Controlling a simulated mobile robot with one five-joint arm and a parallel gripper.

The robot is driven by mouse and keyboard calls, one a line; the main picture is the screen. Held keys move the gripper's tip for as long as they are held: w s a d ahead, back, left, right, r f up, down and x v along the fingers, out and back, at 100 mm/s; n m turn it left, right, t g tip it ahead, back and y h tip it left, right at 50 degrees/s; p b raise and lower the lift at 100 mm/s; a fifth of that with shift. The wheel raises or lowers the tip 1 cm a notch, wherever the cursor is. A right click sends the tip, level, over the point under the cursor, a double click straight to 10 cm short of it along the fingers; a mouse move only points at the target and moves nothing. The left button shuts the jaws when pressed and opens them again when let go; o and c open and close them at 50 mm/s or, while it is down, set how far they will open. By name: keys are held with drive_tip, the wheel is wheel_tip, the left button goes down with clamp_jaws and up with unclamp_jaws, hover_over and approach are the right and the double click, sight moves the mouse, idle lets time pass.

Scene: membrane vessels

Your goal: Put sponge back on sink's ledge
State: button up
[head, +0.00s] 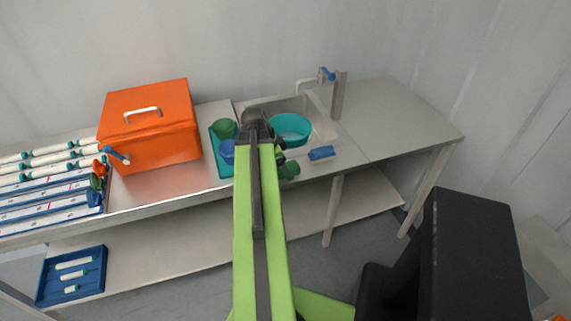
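The sink (318,110) is a grey basin set in the steel counter, partly behind my green arm. A small blue block (321,153) lies on the counter at the sink's front edge. It may be the sponge or a brush head; it is too small to tell. A round teal tub (291,124) sits in the sink. My arm reaches from the bottom of the view up to the sink, with a dark joint at its far end. Small dark parts of my gripper (280,150) show beside the arm, left of the blue block. Its fingers are too hidden to read.
An orange box (150,135) with a white handle stands on the counter at left. A teal tray (216,155) holds a green cup (225,128) and a blue cup (227,151). A green item (289,170) is at the counter's front edge. The counter's right end (400,120) is clear.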

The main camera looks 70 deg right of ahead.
drive_tip(key=shift+r+p, duration=0.5)
drive_tip(key=p+v, duration=1)
drive_tip(key=v, duration=0.1)
drive_tip(key=shift+r, duration=0.15)
drive_tip(key=shift+w, duration=0.1)
